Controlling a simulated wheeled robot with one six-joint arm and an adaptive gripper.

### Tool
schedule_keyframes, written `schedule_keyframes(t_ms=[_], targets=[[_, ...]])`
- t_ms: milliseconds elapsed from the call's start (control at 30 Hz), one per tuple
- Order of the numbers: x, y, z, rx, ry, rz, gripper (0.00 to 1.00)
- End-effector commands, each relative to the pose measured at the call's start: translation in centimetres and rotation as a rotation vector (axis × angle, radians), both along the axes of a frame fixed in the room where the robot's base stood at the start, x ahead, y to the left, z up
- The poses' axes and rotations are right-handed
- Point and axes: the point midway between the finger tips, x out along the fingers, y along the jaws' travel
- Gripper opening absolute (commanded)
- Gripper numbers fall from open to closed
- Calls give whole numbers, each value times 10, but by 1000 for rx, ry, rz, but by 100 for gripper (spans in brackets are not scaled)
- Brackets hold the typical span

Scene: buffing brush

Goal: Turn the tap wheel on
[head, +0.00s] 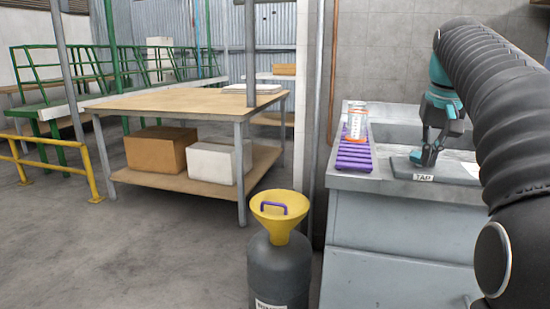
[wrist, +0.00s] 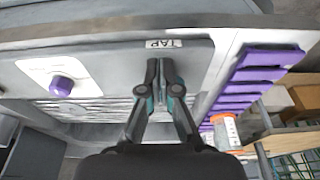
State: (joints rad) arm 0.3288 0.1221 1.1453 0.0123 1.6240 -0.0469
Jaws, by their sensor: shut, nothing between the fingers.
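A small purple knob (wrist: 62,86), which looks like the tap wheel, sits on a white plate (wrist: 40,70) in the wrist view. In the head view my arm hides it. A TAP label (head: 423,177) is on the front edge of the grey counter panel, and it also shows in the wrist view (wrist: 165,44). My gripper (head: 426,160) is low over the panel near the label. In the wrist view its fingertips (wrist: 160,64) are together and empty, to the right of the knob and apart from it. I cannot tell whether the fingertips touch the panel.
A purple slatted rack (head: 354,157) with an orange and white container (head: 357,122) stands on the counter, left of my gripper. A yellow funnel (head: 273,215) with a purple handle tops a dark drum in front. A wooden table (head: 180,101) with boxes below is at left.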

Motion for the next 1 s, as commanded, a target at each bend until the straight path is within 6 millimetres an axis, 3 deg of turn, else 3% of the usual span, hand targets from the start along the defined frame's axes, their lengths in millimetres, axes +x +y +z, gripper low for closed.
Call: schedule_keyframes(t_ms=[1000], targets=[[-4, -8, 0, 0, 0, -1, 0]])
